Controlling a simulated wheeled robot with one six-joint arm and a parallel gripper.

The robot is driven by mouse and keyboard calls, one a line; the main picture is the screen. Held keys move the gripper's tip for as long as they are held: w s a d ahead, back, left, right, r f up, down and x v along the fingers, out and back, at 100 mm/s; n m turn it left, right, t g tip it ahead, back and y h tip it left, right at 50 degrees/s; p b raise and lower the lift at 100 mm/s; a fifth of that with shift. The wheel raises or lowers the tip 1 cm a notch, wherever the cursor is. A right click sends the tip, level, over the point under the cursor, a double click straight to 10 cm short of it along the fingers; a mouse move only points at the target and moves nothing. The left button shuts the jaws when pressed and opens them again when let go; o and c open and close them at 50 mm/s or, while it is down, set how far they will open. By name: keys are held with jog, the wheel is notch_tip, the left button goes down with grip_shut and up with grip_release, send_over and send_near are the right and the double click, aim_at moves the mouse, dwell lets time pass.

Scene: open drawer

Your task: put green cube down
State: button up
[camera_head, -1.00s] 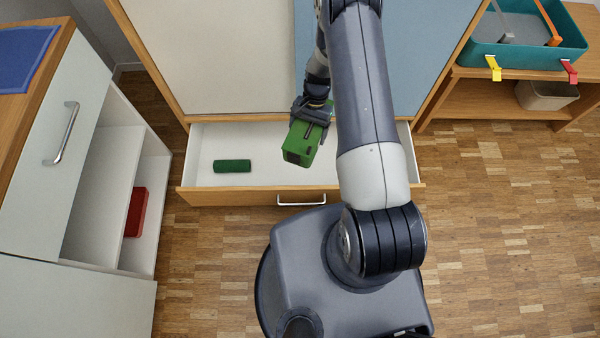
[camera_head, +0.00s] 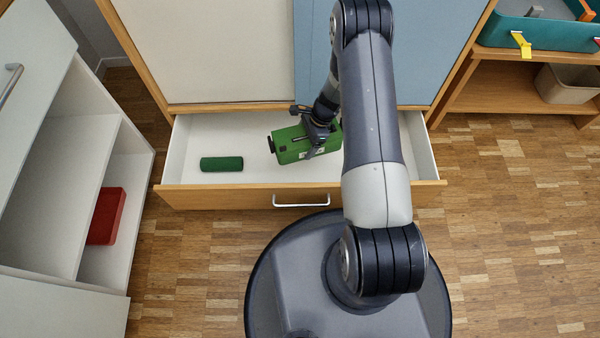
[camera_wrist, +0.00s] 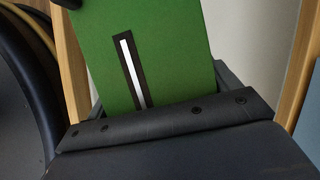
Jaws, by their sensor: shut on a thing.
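The green cube shows as a bright green, box-shaped block (camera_head: 290,146) with dark markings, held over the open drawer (camera_head: 300,195). My gripper (camera_head: 318,135) is shut on its right part. In the wrist view the green block (camera_wrist: 145,45) with a black and white stripe fills the space beyond the gripper (camera_wrist: 170,115); the fingertips are hidden there. I cannot tell whether the block touches the drawer floor.
A dark green cylinder (camera_head: 221,163) lies in the drawer's left part. An open white cabinet with a red box (camera_head: 106,216) stands at left. A wooden shelf (camera_head: 500,97) with a teal tray (camera_head: 540,36) and a beige bin (camera_head: 568,84) stands at right.

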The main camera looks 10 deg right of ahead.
jog(key=f+m+b, duration=0.1)
jog(key=f+b, duration=0.2)
jog(key=f, duration=0.2)
jog(key=w+f+m+t+b, duration=0.1)
jog(key=f+b, duration=0.2)
jog(key=f, duration=0.3)
jog(key=d+f+m+b, duration=0.1)
jog(key=f+b, duration=0.2)
jog(key=f, duration=0.2)
jog(key=shift+w+f, duration=0.25)
jog(key=shift+w, duration=0.05)
jog(key=shift+f, duration=0.15)
jog(key=o, duration=1.2)
jog(key=shift+c, duration=0.2)
jog(key=p+v, duration=0.4)
jog(key=v, duration=0.8)
jog(key=shift+s+a+p, duration=0.15)
jog(key=shift+p, duration=0.2)
